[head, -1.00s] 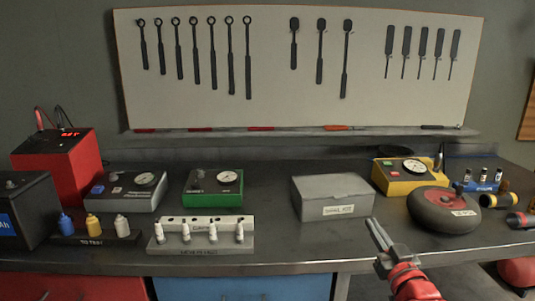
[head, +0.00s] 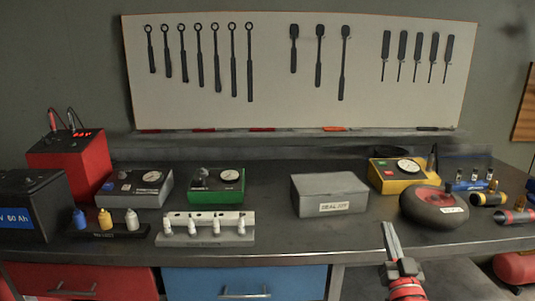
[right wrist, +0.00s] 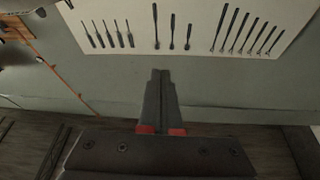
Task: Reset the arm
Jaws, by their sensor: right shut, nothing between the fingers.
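My right gripper (head: 390,240) is in the lower right of the head view, in front of the workbench's front edge, with its red arm below it. Its two grey fingers point up and are together, with nothing between them. In the right wrist view the shut fingers (right wrist: 160,85) point at the wall below the tool board (right wrist: 190,25). My left gripper is in neither current view.
The workbench (head: 300,235) holds a grey box (head: 331,195), a black and red wheel (head: 434,206), a yellow gauge box (head: 403,174), a green gauge box (head: 217,186), a white-topped rack (head: 206,230) and a red unit (head: 67,153).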

